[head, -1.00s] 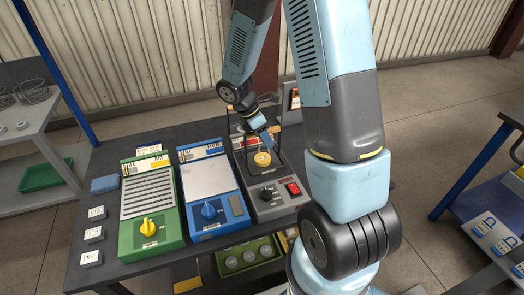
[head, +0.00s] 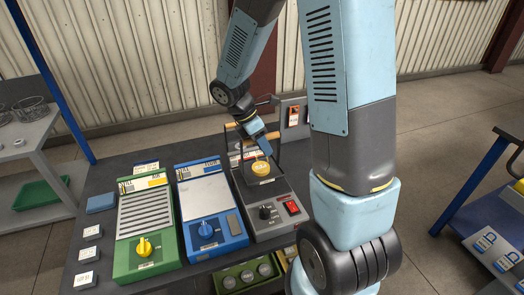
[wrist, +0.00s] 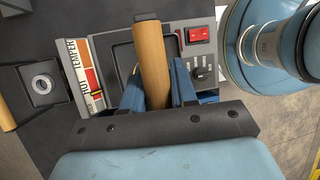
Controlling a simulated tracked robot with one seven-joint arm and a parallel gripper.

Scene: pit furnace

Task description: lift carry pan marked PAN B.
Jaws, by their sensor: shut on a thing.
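My gripper (head: 262,148) is shut on a wooden handle, with a blue finger on each side of it. The wooden handle (wrist: 151,60) stands up between the fingers in the wrist view. I take it for the carry pan's handle, but the pan's body is mostly hidden and I cannot read a PAN B mark. In the head view the gripper is above the back of a grey unit (head: 284,222) with a red switch (head: 291,207). A yellow round piece with lettering (head: 260,168) shows just below the gripper; its support is unclear.
A blue unit (head: 203,190) and a green unit (head: 160,203) stand left of the grey unit on the dark table. A green tray (head: 222,280) with round pieces is in front. A shelf stands at left, another bench at right.

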